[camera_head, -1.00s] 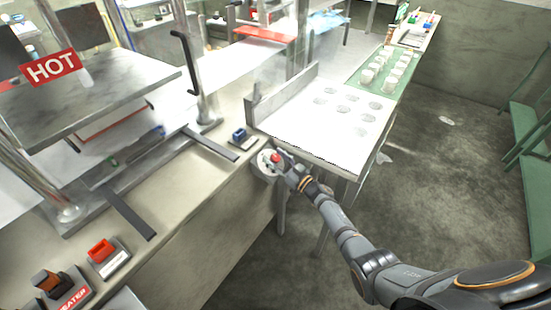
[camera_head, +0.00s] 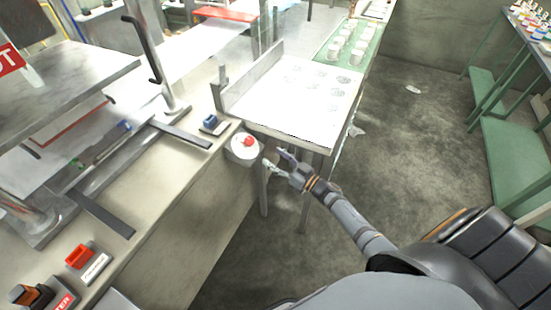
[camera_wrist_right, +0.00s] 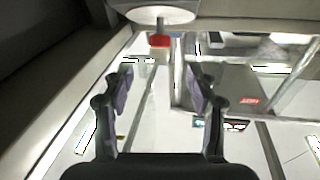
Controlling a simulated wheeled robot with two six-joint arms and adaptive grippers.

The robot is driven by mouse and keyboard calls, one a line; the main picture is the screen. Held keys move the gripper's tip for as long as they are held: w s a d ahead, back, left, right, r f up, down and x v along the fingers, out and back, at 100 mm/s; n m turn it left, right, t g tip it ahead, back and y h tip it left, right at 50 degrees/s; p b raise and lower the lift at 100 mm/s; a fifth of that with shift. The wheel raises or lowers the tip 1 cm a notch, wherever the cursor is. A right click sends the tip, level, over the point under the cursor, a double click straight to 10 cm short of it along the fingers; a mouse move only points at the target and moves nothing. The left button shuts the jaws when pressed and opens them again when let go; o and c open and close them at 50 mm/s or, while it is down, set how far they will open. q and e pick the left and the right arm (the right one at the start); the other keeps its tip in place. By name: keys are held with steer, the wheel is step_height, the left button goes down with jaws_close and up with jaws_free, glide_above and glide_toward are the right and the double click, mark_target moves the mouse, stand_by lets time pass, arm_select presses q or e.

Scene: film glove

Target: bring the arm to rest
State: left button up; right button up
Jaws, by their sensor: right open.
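My right gripper (camera_head: 280,164) is open and empty in the head view, in front of the white table's near edge. It is a little to the right of a red knob (camera_head: 248,141) on a round white base (camera_head: 241,151) at the bench's side, and apart from it. In the right wrist view the two fingers (camera_wrist_right: 160,95) stand wide apart with nothing between them. The red knob (camera_wrist_right: 159,41) and its round base (camera_wrist_right: 161,15) show beyond the fingertips there. My right arm comes in from the lower right. My left gripper is not in view.
The bench (camera_head: 160,215) carries a press with a grey plate (camera_head: 70,80), a blue switch (camera_head: 208,124) and a red switch (camera_head: 79,257). A white table (camera_head: 290,110) stands behind the gripper. The floor (camera_head: 410,150) at right is open up to a green rack (camera_head: 500,140).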

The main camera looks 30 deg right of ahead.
stand_by(0.3)
steer(key=s+d+f+m+g+h, duration=0.1)
steer(key=s+d+f+g+h, duration=0.15)
steer(key=s+f, duration=0.45)
steer(key=s+d+f+m+g+h, duration=0.2)
steer(key=s+f+h, duration=0.15)
steer(key=f, duration=0.85)
steer(key=s+d+f+m+g+h, duration=0.1)
steer(key=s+d+f+g+h, duration=0.15)
steer(key=s+f, duration=0.45)
steer(key=s+a+f+g, duration=0.1)
steer(key=s+f+g, duration=0.2)
steer(key=s, duration=0.6)
steer(key=s+a+f+g, duration=0.1)
steer(key=s+f+g, duration=0.2)
steer(key=s+f, duration=0.4)
steer(key=s+a+f+g+h, duration=0.1)
steer(key=s+f, duration=0.5)
steer(key=s, duration=0.6)
steer(key=shift+s+a+g, duration=0.25)
steer(key=shift+a+g, duration=0.35)
steer(key=shift+g, duration=0.4)
